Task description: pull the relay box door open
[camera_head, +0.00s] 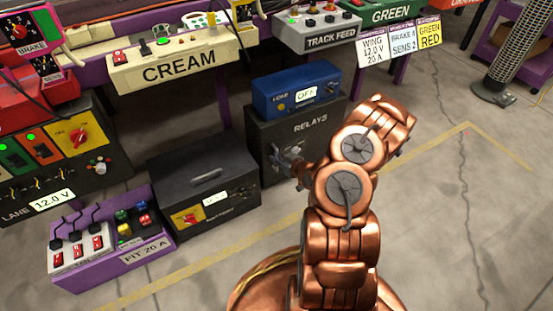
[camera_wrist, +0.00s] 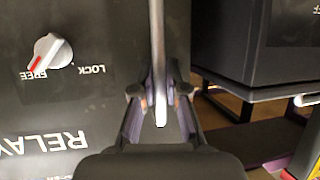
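The dark relay box (camera_head: 268,137), labelled RELAYS, stands on the floor in the head view. Its front door looks shut. In the wrist view the door face (camera_wrist: 100,110) appears upside down, with a white knob (camera_wrist: 52,50) whose red mark points to FREE. A pale bar handle (camera_wrist: 158,55) stands out from the door. My gripper (camera_wrist: 160,97) has one finger on each side of the bar, with small gaps showing, so it looks open around it. In the head view my gripper (camera_head: 288,163) is at the door's left part, partly hidden by my arm.
A blue unit (camera_head: 280,97) sits on top of the relay box. A black case (camera_head: 185,170) with a top handle stands to its left, and a purple fuse tray (camera_head: 100,275) further left. Free floor (camera_head: 450,220) lies to the right.

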